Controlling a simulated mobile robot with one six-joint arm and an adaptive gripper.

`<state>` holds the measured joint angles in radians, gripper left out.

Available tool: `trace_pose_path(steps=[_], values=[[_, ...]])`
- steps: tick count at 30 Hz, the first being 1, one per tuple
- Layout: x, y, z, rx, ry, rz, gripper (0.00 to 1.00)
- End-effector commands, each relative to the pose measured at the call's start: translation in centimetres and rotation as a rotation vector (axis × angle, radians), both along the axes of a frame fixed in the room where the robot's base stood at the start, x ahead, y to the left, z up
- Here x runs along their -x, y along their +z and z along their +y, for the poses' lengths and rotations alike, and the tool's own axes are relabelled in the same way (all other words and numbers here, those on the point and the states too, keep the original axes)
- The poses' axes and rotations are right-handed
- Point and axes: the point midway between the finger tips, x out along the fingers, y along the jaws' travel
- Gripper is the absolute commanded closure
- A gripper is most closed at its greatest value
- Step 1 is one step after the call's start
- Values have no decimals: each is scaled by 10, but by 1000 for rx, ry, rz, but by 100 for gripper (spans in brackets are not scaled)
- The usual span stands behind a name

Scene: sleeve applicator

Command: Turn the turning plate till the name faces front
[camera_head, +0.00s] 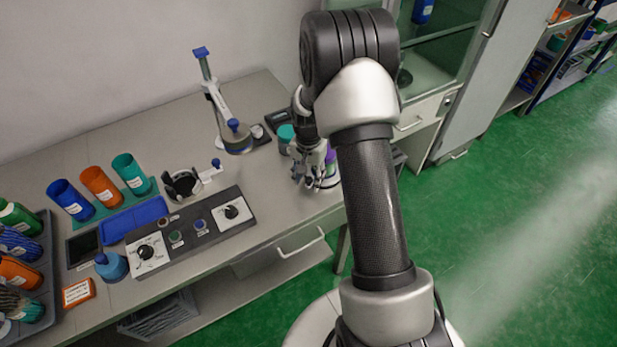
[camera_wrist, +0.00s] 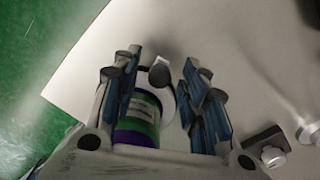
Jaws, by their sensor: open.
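My gripper (camera_head: 314,178) is over the right end of the workbench in the head view, pointing down, with its fingers apart. A container with green and purple bands (camera_head: 331,167) stands beside the fingers, partly hidden behind my arm. In the wrist view, the container (camera_wrist: 137,118) shows between the open fingers (camera_wrist: 160,92), nearer the left finger, with a pale label on its side. The lettering is too blurred to read. A pale round surface (camera_wrist: 173,135) shows beside the container; it may be the turning plate, but most of it is hidden.
A teal-capped jar (camera_head: 286,134) stands just left of my gripper. A blue-and-grey stand (camera_head: 236,137) is behind it. A control panel with knobs (camera_head: 190,232) and several coloured bottles (camera_head: 101,186) occupy the bench's left. The bench's front right edge is close to my gripper.

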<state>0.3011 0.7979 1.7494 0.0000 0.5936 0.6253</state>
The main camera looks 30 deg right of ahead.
Motion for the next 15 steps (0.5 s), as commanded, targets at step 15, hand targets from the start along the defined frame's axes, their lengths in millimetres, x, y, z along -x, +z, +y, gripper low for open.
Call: trace_pose_path(steps=[15], values=[[0, 0, 0, 0, 0, 0, 86]])
